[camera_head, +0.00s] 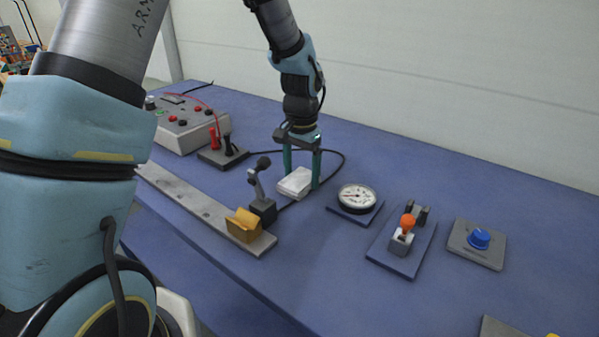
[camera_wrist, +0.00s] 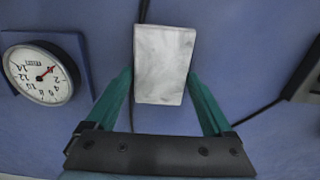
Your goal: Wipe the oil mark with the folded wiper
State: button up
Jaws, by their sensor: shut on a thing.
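The folded wiper (camera_head: 295,183) is a white, flat pad at table level on the blue bench, behind the small black lever. It also shows in the wrist view (camera_wrist: 164,65), with grey smudges on its face. My gripper (camera_head: 302,178) has its two green fingers pointing down, one on each side of the wiper, and is shut on it. In the wrist view my gripper (camera_wrist: 158,85) has its fingers against the wiper's sides. I cannot tell whether the wiper touches the bench. No oil mark can be made out in either view.
A dial gauge (camera_head: 357,197) stands just right of the wiper. A black lever (camera_head: 260,190) and a metal bar with a yellow block (camera_head: 244,223) are in front-left. An orange-knobbed switch (camera_head: 407,222) and a blue button (camera_head: 479,238) stand farther right. A grey box (camera_head: 182,128) is at back left.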

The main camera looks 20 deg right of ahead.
notch_tip(320, 180, up, 3)
jog(key=shift+w+a+p, duration=0.1)
jog(key=shift+p, duration=0.5)
notch_tip(320, 180, up, 5)
jog(key=p, duration=0.4)
jog(key=shift+r, duration=0.1)
